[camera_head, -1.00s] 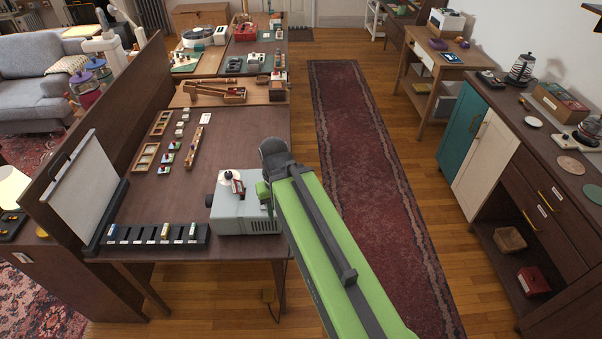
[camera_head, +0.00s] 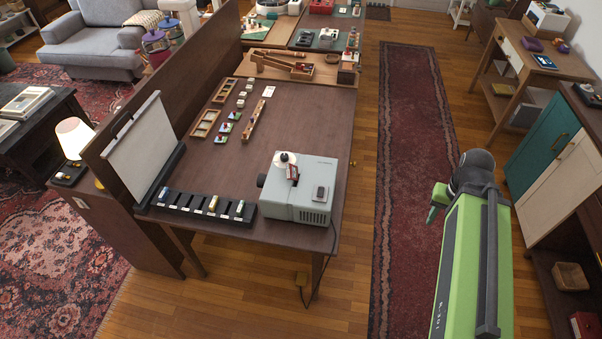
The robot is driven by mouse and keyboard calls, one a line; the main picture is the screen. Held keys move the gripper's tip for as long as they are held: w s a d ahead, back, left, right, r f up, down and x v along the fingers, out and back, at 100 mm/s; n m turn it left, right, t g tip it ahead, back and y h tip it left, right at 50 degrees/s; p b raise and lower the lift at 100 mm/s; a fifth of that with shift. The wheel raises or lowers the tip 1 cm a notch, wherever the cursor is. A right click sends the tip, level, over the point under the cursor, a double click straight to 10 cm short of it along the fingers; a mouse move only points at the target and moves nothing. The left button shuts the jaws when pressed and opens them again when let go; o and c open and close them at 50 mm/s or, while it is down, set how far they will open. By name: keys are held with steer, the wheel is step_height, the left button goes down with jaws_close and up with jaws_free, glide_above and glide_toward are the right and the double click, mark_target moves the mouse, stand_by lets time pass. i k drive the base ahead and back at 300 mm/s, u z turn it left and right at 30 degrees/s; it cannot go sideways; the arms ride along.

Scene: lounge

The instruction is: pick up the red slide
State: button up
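Several small slides lie on the dark table (camera_head: 300,118). A short row of them, at its lower end a small slide with red on it (camera_head: 218,139), lies beside wooden frames. Another small red piece (camera_head: 292,173) is on top of the grey projector (camera_head: 305,200); I cannot tell which one is the red slide. My gripper (camera_head: 433,213) is right of the table, above the floor and rug, apart from all slides. Its green fingers are small and partly hidden, so its opening is unclear.
A black slotted rack (camera_head: 202,207) holding several slides stands at the table's front left, near a white screen (camera_head: 142,150). The red runner rug (camera_head: 412,130) lies clear right of the table. A cabinet (camera_head: 552,150) stands at the far right.

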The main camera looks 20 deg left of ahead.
mark_target(292, 171)
steer(key=i, duration=5)
steer(key=u, duration=1.75)
steer(key=k, duration=0.2)
steer(key=u, duration=3.75)
steer(key=k, duration=0.15)
steer(key=i, duration=0.55)
